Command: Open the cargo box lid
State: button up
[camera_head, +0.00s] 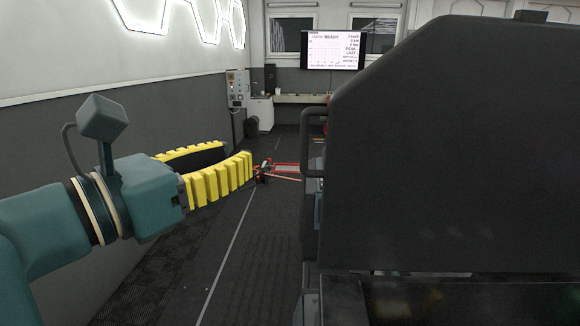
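The cargo box (455,150) is a large dark grey box with rounded upper corners that fills the right side of the view. A black bar handle (304,145) stands out from its left side. I see no open gap at the lid, and I cannot tell clearly where the lid's seam runs. My gripper (238,153) has yellow ribbed fingers that stand apart with nothing between them. It is left of the cargo box, with its tips toward the handle and apart from it in the picture.
A wall screen (333,51) and a long bench (302,98) are at the back. A red floor jack (285,171) lies beyond my gripper. The dark floor between the wall and the box is mostly clear.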

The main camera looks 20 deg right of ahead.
aim_at(302, 131)
jog(key=p+x, duration=0.1)
jog(key=x, duration=0.4)
jog(key=p+x, duration=0.1)
jog(key=x, duration=0.4)
jog(key=p+x, duration=0.2)
jog(key=x, duration=0.4)
jog(key=shift+r, duration=0.35)
jog(key=shift+w+d+f, duration=0.15)
jog(key=shift+w, duration=0.05)
jog(key=shift+o, duration=0.2)
grip_shut()
